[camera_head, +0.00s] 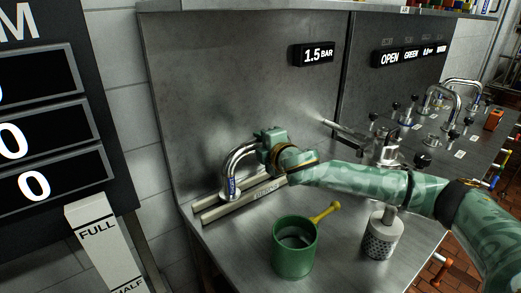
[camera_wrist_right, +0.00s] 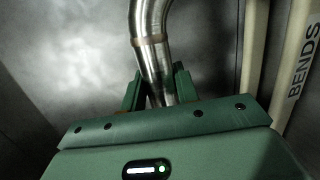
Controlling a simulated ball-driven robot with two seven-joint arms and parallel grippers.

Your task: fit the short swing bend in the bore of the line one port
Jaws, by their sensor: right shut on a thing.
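A curved steel swing bend (camera_head: 236,165) shows at the back of the steel bench, its lower end with a blue-marked label down by the cream rails marked BENDS. My right gripper (camera_head: 268,142) is shut on the bend's other end. In the right wrist view the bend (camera_wrist_right: 150,45) comes down between the two green fingers of the right gripper (camera_wrist_right: 158,95). The finger tips are partly hidden in the head view. I cannot pick out the line one port for certain among the fittings at the right. My left gripper is not in view.
The cream rails (camera_head: 213,211) lie along the bench back. A green mug (camera_head: 295,250) with a yellow-handled tool and a perforated steel cylinder (camera_head: 381,240) stand in front of my arm. Valves and arched pipes (camera_head: 443,92) crowd the right. A steel fitting (camera_head: 386,148) stands behind my forearm.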

